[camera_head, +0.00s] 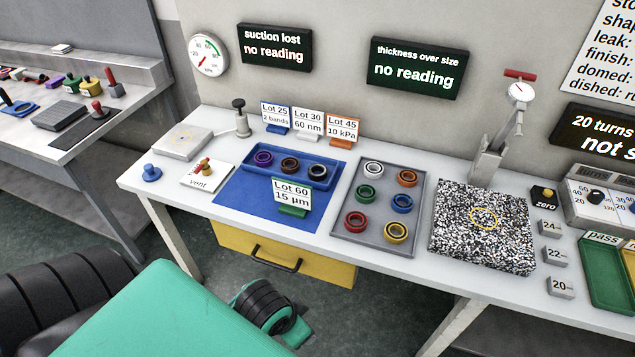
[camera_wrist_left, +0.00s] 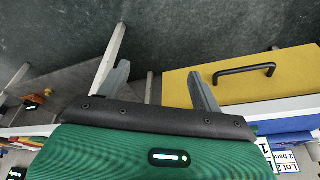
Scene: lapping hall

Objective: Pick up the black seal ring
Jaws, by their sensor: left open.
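In the head view, a blue tray (camera_head: 252,170) on the bench holds three rings in a row: a purple ring (camera_head: 263,158) at left, a dark brownish ring (camera_head: 290,165) in the middle and the black seal ring (camera_head: 317,171) at right. The two darker rings are small and close in colour here. My left gripper (camera_wrist_left: 160,80) shows in the left wrist view, open and empty. It is over the floor in front of the bench, apart from the rings, with the yellow drawer (camera_wrist_left: 240,84) beside it. No ring shows in that view. My right gripper is not seen.
A Lot 60 sign (camera_head: 291,193) stands in front of the blue tray on a blue mat (camera_head: 240,200). A grey tray (camera_head: 383,232) with several coloured rings lies to the right. Lot signs (camera_head: 308,124) stand behind. A speckled block (camera_head: 483,245) is further right.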

